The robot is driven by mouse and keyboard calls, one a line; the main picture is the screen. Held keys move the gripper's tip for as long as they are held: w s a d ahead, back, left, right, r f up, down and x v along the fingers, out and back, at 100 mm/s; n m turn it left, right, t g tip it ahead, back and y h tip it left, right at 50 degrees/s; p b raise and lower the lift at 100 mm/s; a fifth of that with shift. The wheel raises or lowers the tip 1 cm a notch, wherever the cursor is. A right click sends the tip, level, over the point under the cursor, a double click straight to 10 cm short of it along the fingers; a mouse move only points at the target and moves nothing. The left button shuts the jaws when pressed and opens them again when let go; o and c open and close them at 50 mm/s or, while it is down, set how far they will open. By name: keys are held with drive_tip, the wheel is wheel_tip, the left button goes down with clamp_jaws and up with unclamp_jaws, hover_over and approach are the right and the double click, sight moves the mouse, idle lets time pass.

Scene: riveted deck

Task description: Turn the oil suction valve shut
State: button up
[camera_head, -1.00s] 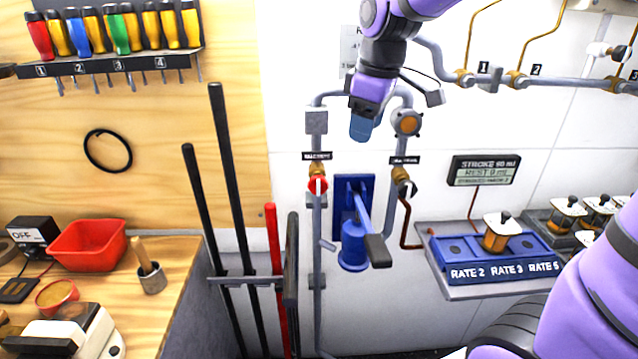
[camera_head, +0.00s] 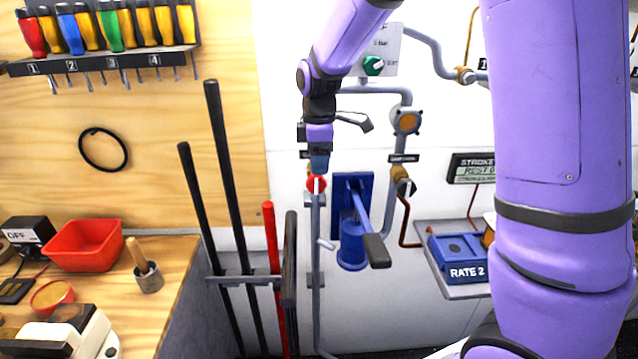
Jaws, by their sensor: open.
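Two small valves sit on the wall pipes; their label plates are too small to read surely, so I cannot tell which is the oil suction valve. The left valve (camera_head: 316,184) is red with a pale upright bar, on a grey vertical pipe. The right valve (camera_head: 405,187) has a black and white handle, tilted, below a brass fitting. My gripper (camera_head: 319,164) points down with its blue fingertips just above the red valve, overlapping its top in the picture. It is open and empty. Contact cannot be told. It hides the brass fitting and most of the left label.
A blue hand pump (camera_head: 352,240) with a dark-ended lever stands right of the left pipe. Black and red bars stand in a rack (camera_head: 245,280) to the left. A green knob (camera_head: 373,66) is above. My arm hides much of the right side, including part of the blue rate tray (camera_head: 455,250).

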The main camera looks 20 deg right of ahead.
sight(319, 183)
wheel_tip(319, 183, down, 6)
drive_tip(key=shift+f, duration=0.25)
drive_tip(key=c, duration=0.9)
drive_tip(key=shift+y, duration=0.7)
drive_tip(key=o, duration=0.9)
